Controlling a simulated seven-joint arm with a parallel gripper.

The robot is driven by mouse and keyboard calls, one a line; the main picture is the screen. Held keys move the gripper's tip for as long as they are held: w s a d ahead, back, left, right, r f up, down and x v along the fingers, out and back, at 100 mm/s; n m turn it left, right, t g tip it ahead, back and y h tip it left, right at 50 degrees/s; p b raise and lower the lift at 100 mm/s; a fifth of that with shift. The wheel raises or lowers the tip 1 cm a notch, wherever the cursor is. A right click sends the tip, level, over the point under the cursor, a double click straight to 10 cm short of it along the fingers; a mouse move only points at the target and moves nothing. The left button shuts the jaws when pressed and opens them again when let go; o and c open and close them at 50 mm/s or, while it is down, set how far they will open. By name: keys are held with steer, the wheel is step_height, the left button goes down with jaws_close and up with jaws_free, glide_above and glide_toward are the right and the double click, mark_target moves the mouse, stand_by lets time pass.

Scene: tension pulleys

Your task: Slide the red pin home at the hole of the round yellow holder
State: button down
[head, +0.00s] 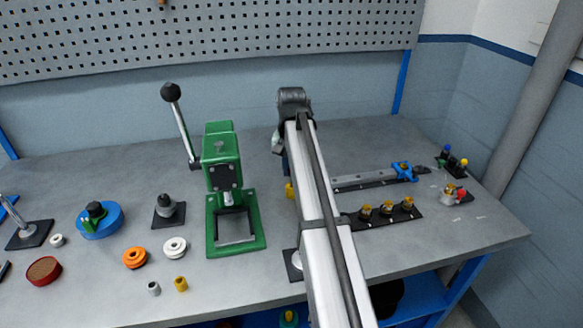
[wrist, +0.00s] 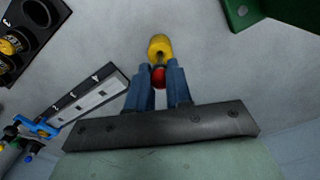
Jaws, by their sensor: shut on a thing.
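The red pin (wrist: 158,77) shows as a small red rounded piece between the blue fingertips of my gripper (wrist: 157,82) in the wrist view. My gripper is shut on it. The round yellow holder (wrist: 159,47) lies just beyond the fingertips, with a dark opening facing the camera. The red and the yellow meet in the picture; I cannot tell whether the pin touches the holder or is inside the hole. In the head view a bit of yellow holder (head: 290,189) shows beside my arm, below my gripper (head: 287,176). The pin is hidden there.
The green press (head: 232,170) stands left of my arm. A rail with a blue clamp (head: 404,171) and a black strip with several brass pieces (head: 387,210) lie to the right. Loose rings and spools lie at the front left. Bare bench surrounds the yellow holder.

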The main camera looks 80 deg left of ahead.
steer(key=shift+f, duration=0.55)
stand_by(0.4)
steer(key=shift+f, duration=0.7)
steer(key=shift+f, duration=0.7)
stand_by(0.6)
steer(key=c, duration=1)
jaws_free()
steer(key=shift+w+d, duration=0.1)
steer(key=shift+o, duration=0.2)
step_height(320, 180, up, 14)
steer(key=shift+f, duration=0.1)
